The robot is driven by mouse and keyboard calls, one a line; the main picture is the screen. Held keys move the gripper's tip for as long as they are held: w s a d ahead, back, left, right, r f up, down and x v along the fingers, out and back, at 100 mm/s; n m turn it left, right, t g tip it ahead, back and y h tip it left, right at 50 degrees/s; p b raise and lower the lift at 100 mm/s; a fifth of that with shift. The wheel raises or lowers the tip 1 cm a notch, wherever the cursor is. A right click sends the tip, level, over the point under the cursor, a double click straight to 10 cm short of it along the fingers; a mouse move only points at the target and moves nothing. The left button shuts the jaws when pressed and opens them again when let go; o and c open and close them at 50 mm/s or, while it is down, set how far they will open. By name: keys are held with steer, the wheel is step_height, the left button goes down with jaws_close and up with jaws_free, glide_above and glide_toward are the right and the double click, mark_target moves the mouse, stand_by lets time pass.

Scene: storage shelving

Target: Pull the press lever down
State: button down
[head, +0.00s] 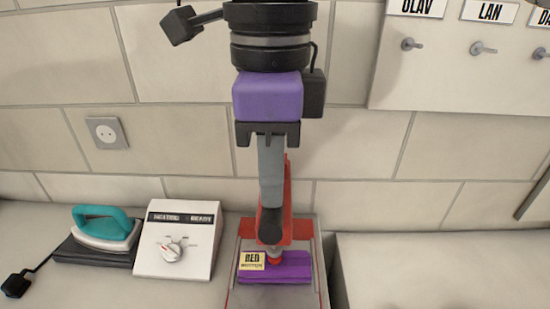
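The press (288,195) has a red frame and stands upright on a metal base at bottom centre. A grey bar with a black lower end, apparently the press lever (271,172), shows in front of the red frame and runs nearly vertically in the picture. My gripper (268,138), with a purple body and black end, is at the top of this bar and overlaps it. I cannot tell whether its fingers touch or hold the bar; the fingertips are not clear.
To the left stand a white control box (178,245) with a dial and a teal iron (104,228) on a dark stand. Hooks with name plates (489,12) are on the right wall. The right counter (430,265) is clear.

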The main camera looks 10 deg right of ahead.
mark_target(272, 214)
steer(key=shift+s+a+f+b, duration=0.1)
steer(key=shift+s+f+b, duration=0.1)
steer(key=shift+f+b, duration=0.45)
steer(key=shift+s+d+f+b, duration=0.15)
steer(key=shift+f+b, duration=0.25)
steer(key=shift+f, duration=0.4)
steer(key=shift+s+a+f+b, duration=0.15)
steer(key=shift+s+f+b, duration=0.05)
steer(key=shift+f+b, duration=0.45)
steer(key=shift+r, duration=0.1)
step_height(272, 214, up, 17)
steer(key=p, duration=1.3)
